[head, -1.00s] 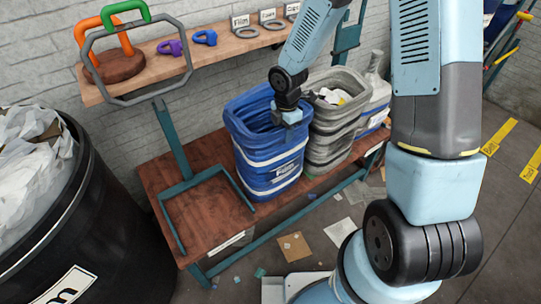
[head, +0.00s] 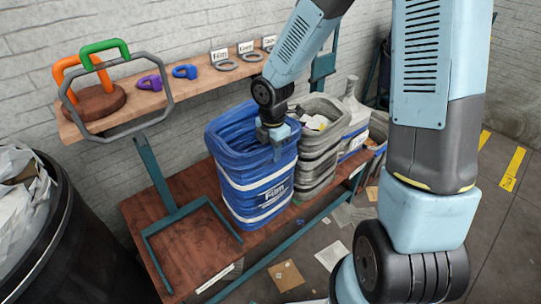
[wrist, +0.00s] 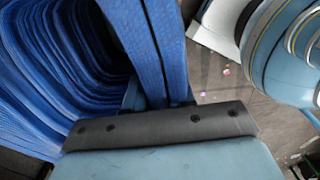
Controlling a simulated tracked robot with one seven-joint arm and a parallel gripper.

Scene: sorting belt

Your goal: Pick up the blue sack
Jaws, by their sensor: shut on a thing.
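The blue sack (head: 255,178) stands open-topped on the lower wooden shelf in the head view, with white bands and a "Film" label on its front. My gripper (head: 274,133) is at its right rim, shut on the sack's wall. In the wrist view the sack's ribbed inside (wrist: 60,70) fills the left, and its folded rim runs down into my gripper (wrist: 160,105). The fingertips are hidden there by the rim and the gripper body. Whether the sack's base touches the shelf is hard to tell.
A grey sack (head: 318,150) stands close at the right, with a white container (head: 355,122) beyond. The wooden shelf (head: 180,240) is bare at left, apart from a teal frame (head: 172,214). An upper shelf (head: 190,88) holds coloured handles. A black bin (head: 70,260) stands left.

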